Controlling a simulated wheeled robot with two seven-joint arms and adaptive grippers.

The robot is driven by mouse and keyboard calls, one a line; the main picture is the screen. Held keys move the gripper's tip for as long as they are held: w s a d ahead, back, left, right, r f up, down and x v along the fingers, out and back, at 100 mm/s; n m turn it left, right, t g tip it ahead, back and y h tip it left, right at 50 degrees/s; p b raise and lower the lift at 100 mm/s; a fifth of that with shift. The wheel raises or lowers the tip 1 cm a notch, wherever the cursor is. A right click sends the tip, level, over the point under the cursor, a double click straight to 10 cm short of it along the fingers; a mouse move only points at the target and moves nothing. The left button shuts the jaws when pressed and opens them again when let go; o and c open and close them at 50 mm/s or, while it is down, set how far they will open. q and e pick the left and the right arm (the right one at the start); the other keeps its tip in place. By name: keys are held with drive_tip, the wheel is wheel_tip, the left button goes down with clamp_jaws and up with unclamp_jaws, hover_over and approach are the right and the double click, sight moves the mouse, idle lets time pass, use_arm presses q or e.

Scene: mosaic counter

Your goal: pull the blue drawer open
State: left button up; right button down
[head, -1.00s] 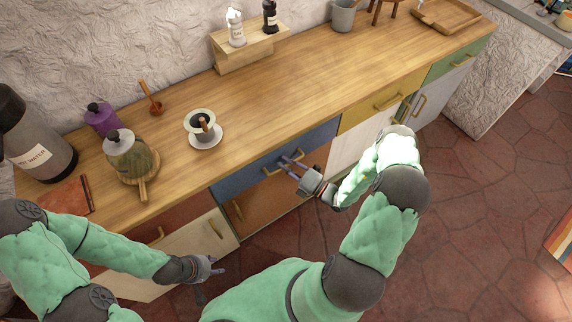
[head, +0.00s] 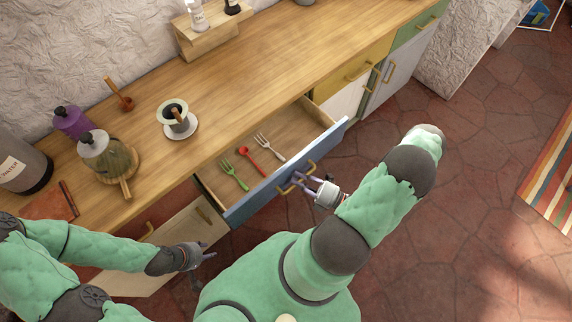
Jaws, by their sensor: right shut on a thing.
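The blue drawer (head: 246,204) stands well out from the counter front, its wooden inside showing. A green fork (head: 234,175), a red spoon (head: 254,161) and a pale fork (head: 268,147) lie in it. Its brass handle (head: 288,187) is on the front face. My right gripper (head: 304,182) is shut on the handle, with its fingers around the bar. My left gripper (head: 204,257) hangs low at the left in front of a white cabinet door, away from the drawer. Its fingers are too small to tell whether they are open.
The yellow drawer (head: 350,77) is shut.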

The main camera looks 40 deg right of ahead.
drive_tip(key=shift+s+d, duration=0.15)
drive_tip(key=shift+s, duration=1.2)
drive_tip(key=shift+s+d, duration=0.1)
drive_tip(key=shift+s, duration=1.25)
drive_tip(key=c, duration=1.4)
unclamp_jaws()
drive_tip(key=v, duration=1.2)
drive_tip(key=shift+w+d+f, duration=0.1)
drive_tip(key=shift+f, duration=0.05)
